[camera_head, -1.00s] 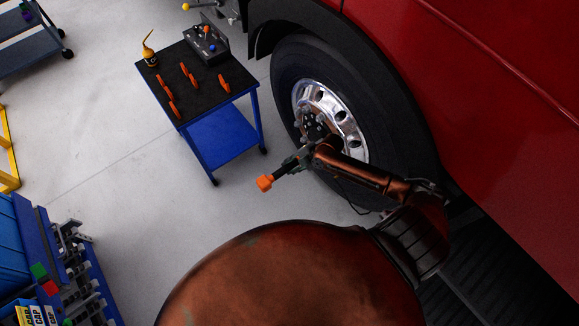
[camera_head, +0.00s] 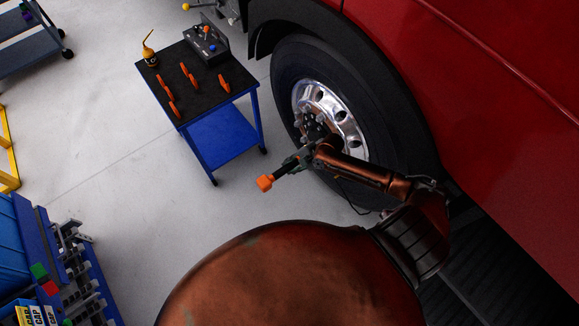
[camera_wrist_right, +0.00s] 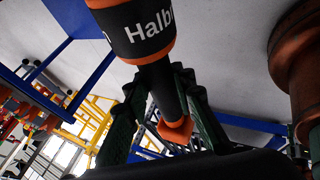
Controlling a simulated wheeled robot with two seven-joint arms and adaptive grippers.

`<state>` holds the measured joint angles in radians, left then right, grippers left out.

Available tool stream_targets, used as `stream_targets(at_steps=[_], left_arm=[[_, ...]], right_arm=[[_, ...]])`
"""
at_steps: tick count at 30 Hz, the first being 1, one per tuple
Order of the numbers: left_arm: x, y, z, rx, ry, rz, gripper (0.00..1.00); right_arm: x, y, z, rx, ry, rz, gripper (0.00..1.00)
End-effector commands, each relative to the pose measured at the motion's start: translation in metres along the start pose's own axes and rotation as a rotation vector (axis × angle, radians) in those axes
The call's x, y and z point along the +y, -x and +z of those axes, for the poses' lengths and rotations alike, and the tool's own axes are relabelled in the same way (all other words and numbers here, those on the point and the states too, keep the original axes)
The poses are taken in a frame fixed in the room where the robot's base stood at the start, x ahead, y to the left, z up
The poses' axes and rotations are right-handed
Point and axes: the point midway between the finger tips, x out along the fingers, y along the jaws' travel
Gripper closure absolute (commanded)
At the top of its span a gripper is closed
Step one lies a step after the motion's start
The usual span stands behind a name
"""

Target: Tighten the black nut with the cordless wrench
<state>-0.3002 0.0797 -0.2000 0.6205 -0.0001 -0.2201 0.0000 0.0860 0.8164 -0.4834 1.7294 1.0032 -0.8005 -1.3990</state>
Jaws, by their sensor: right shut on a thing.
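My right gripper (camera_head: 300,159) is in front of the truck wheel (camera_head: 335,115) in the head view. It is shut on the cordless wrench (camera_head: 279,174), a black tool with an orange end pointing down and left. In the right wrist view the gripper's dark fingers (camera_wrist_right: 158,112) are around the wrench's narrow black grip, below its thick black-and-orange body (camera_wrist_right: 140,28) with white lettering. The wrench's working end is hidden in the head view. The silver hub (camera_head: 316,124) has several studs or nuts around a dark centre; I cannot single out the black nut. My left gripper is out of view.
A blue cart (camera_head: 222,139) with a black top carries several orange-handled tools, a yellow oil can (camera_head: 150,58) and a grey box (camera_head: 207,45). Blue storage racks (camera_head: 50,258) stand at lower left. The red truck body (camera_head: 480,90) fills the right. Floor between cart and racks is clear.

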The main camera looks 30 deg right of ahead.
Motion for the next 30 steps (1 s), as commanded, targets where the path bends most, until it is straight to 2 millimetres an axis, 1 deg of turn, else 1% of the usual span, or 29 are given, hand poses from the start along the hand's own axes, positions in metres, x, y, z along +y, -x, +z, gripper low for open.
stream_targets(at_steps=[1, 30], left_arm=[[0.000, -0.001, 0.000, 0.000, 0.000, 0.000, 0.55], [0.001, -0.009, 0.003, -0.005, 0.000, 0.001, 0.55]], right_arm=[[0.004, 0.002, 0.001, 0.000, 0.003, 0.007, 1.00], [0.004, 0.011, 0.022, 0.000, 0.002, 0.008, 1.00]])
